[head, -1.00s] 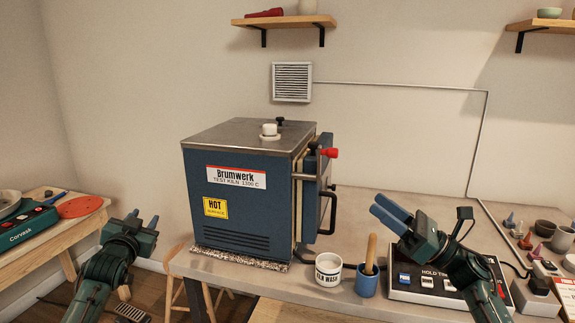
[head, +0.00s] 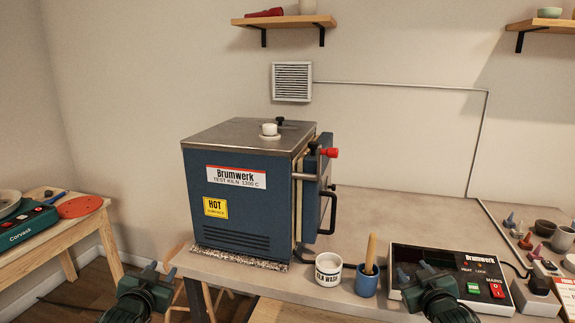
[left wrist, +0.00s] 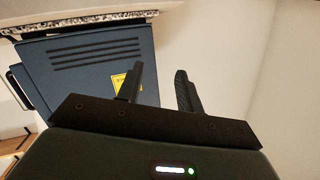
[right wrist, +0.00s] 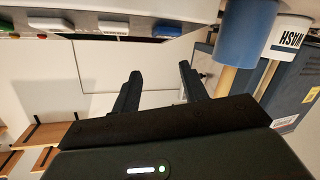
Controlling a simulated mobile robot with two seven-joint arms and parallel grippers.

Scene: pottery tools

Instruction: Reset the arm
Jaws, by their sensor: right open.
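My left gripper (head: 162,272) is low at the left, in front of the bench's left end, below and left of the kiln. In the left wrist view its two fingers (left wrist: 160,78) stand apart with nothing between them. My right gripper (head: 428,271) is low at the right, in front of the control box (head: 445,260), and covers part of it. In the right wrist view its fingers (right wrist: 160,74) are apart and empty. The lower parts of both arms are outside the head view.
A blue kiln (head: 235,225) stands on the bench (head: 350,210). A white cup (head: 328,269) and a blue cup with a wooden handle (head: 367,284) are left of my right gripper. Small tools and pots crowd the right end. A wooden table (head: 60,235) is at the left.

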